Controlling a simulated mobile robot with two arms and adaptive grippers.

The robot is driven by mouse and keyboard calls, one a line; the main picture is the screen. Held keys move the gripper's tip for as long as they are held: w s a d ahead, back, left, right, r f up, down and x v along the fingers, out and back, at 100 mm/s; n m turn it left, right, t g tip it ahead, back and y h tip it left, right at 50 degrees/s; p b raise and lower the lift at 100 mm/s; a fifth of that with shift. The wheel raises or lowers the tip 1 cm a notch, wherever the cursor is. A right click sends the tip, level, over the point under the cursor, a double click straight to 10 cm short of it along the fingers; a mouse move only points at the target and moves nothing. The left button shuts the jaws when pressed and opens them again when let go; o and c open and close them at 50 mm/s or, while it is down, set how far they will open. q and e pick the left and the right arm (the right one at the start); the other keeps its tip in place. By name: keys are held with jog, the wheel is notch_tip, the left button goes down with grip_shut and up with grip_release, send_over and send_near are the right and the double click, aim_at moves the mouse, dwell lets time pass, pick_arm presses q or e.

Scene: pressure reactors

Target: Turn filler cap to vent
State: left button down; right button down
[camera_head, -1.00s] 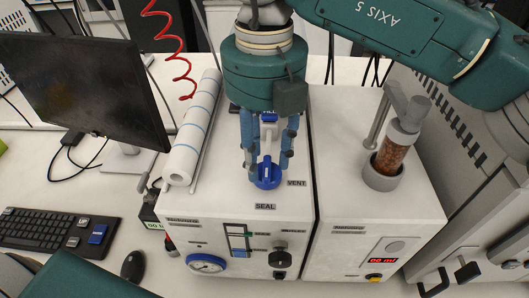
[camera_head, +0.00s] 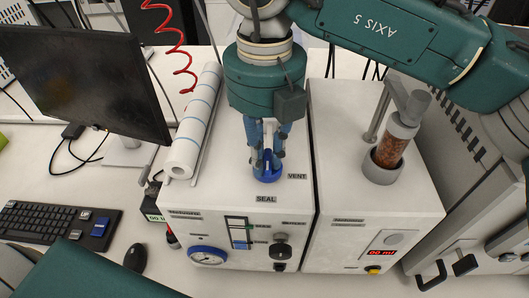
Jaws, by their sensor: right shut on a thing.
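The blue filler cap (camera_head: 267,177) sits on top of the white reactor unit (camera_head: 222,190), in the middle of the head view. The SEAL label (camera_head: 266,199) is in front of it and the VENT label (camera_head: 297,176) is to its right. My right gripper (camera_head: 267,163) points down from above and is shut on the cap, with its blue-grey fingers around the upper part. The fingers hide most of the cap's top, so I cannot tell which label it points to. My left gripper is outside the view.
A paper roll (camera_head: 196,125) lies left of the cap, beside a monitor (camera_head: 85,82). A second white unit with a granule-filled cylinder (camera_head: 391,151) stands to the right. A gauge (camera_head: 207,256) and knob (camera_head: 281,251) are on the front panel.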

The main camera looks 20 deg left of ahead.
jog(key=shift+d+f+n+b, duration=0.1)
jog(key=shift+f+n+b, duration=0.05)
jog(key=shift+n+b, duration=1.5)
jog(key=shift+n, duration=0.25)
jog(key=n+b, duration=0.1)
jog(key=n, duration=0.3)
jog(key=shift+d+n+b, duration=0.2)
jog(key=shift+n+b, duration=0.1)
jog(key=shift+b, duration=0.05)
jog(key=n, duration=0.4)
jog(key=shift+w+d+r, duration=0.15)
jog(key=shift+r, duration=0.1)
jog(key=n, duration=0.5)
jog(key=shift+w+d, duration=0.1)
jog(key=shift+w, duration=0.05)
jog(key=shift+n, duration=0.3)
jog(key=c, duration=1.6)
grip_release()
